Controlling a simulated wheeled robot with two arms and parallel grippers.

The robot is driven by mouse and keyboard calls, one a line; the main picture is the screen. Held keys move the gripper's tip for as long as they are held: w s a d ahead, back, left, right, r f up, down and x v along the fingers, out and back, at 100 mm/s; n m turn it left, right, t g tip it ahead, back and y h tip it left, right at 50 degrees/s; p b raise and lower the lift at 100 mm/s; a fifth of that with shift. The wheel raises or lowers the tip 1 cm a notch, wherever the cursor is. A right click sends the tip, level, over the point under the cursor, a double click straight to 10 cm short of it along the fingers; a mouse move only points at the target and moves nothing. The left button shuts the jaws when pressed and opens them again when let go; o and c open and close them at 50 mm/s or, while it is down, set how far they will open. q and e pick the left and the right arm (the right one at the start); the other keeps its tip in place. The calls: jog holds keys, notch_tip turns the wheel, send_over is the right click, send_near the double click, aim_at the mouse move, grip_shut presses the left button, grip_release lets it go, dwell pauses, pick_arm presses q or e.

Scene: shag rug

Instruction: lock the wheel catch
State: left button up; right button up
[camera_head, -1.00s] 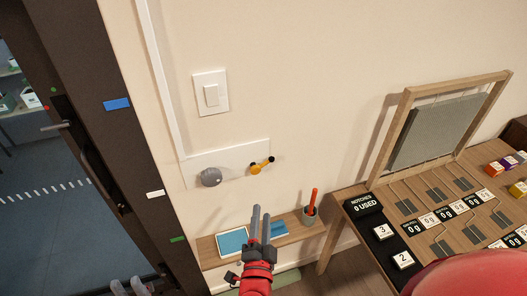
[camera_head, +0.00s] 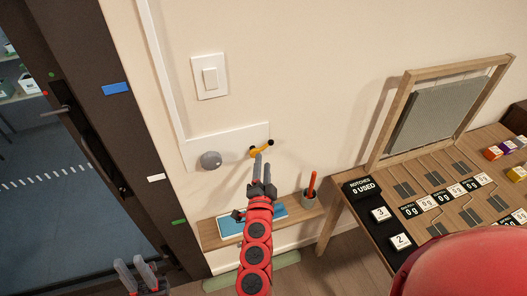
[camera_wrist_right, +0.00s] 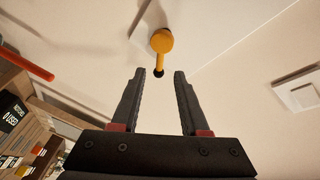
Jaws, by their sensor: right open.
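A yellow lever (camera_head: 260,150) with dark ends is mounted on a white wall plate (camera_head: 232,143). A round grey knob (camera_head: 210,160) sits on the plate to its left. Which of them is the wheel catch I cannot tell. My right gripper (camera_head: 262,164) is open and empty, with its fingertips just below the lever in the head view. In the right wrist view, the lever's round yellow end (camera_wrist_right: 161,41) and a black tip lie just beyond the open fingertips (camera_wrist_right: 159,74), apart from them. My left gripper (camera_head: 136,266) is low at the left, open and empty.
A white switch (camera_head: 210,78) is above the plate. A shelf (camera_head: 285,235) below holds a blue-and-white item (camera_head: 232,226) and a cup with a red stick (camera_head: 311,190). A desk with labelled blocks (camera_head: 380,214) stands right; a dark door frame (camera_head: 85,80) stands left.

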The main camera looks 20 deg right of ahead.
aim_at(264, 148)
jog(key=x, duration=0.4)
jog(key=shift+r+p, duration=0.15)
jog(key=shift+p, duration=0.25)
jog(key=shift+w+d, duration=0.25)
jog(key=shift+w, duration=0.4)
grip_shut()
